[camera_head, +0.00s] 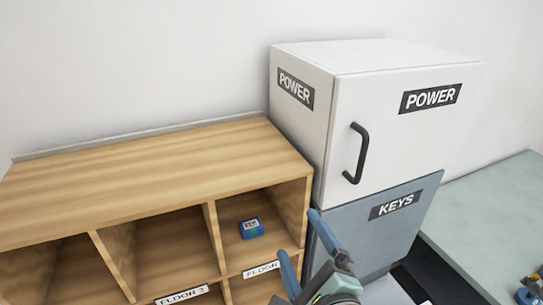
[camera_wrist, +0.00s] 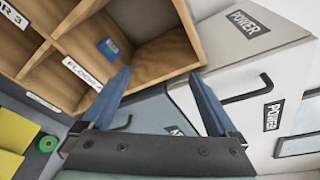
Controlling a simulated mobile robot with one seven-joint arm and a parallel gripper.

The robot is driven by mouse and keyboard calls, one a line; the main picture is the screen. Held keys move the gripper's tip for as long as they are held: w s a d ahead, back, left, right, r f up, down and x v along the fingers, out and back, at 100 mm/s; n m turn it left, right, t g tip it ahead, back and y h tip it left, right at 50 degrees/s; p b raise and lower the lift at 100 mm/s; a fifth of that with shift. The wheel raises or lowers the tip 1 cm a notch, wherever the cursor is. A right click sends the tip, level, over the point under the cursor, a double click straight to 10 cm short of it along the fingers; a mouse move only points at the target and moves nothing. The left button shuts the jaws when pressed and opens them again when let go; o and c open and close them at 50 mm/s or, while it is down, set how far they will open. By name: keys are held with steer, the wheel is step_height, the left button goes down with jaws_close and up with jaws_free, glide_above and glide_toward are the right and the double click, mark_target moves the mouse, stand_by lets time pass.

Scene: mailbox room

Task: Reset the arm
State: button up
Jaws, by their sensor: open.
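My gripper (camera_head: 304,249) shows at the bottom middle of the head view, with its two blue fingers spread apart. It is in front of the right edge of the wooden shelf and the grey KEYS cabinet. In the wrist view my gripper (camera_wrist: 160,92) is open, with nothing between the fingers. The tips point toward the shelf's right side and the cabinets.
A wooden pigeonhole shelf (camera_head: 150,170) stands left, with a small blue box (camera_head: 251,228) in one compartment. The white POWER cabinet (camera_head: 400,125) with a black handle (camera_head: 356,153) sits above the grey KEYS cabinet (camera_head: 385,235), both shut. A greenish table (camera_head: 500,215) is at right.

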step_height(320, 180, up, 18)
steer(key=a+f+n+t+h+b, duration=0.1)
steer(key=a+n+t+h+b, duration=0.15)
steer(key=n+t, duration=0.65)
steer(key=s+a+r+n+t+b, duration=0.1)
steer(key=s+r+n, duration=0.3)
steer(key=r+n, duration=0.2)
steer(key=s+r+n+t+h+b, duration=0.1)
steer(key=s+r+n, duration=0.4)
steer(key=r, duration=0.5)
steer(key=shift+a+n+t, duration=0.4)
steer(key=shift+n, duration=0.8)
steer(key=shift+r, duration=0.1)
